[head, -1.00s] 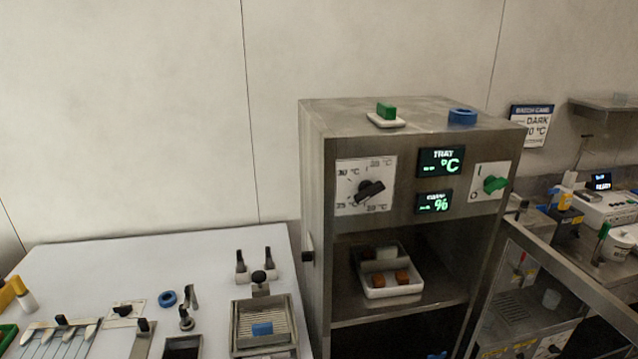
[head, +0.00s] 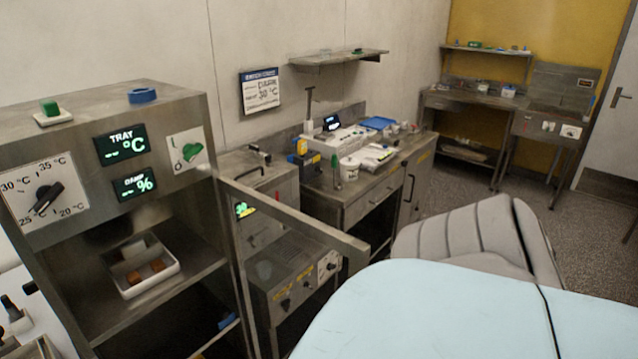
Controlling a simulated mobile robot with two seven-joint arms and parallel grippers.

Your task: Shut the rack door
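The rack (head: 90,119) is a steel cabinet at the left of the head view, with dials and lit displays across its upper front. Its door (head: 300,218) stands wide open. It is hinged at the rack's right side and juts out toward the lower right. The door has a metal frame, and the things behind it show through. The rack's inside is exposed, with a white tray (head: 165,277) holding brown pieces on a shelf. Neither of my grippers is in view. The lower part of the door is partly cut off by the frame edge.
Behind the door stand a steel unit with knobs (head: 290,290) and a bench with drawers (head: 362,205). Floor shows farther back.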

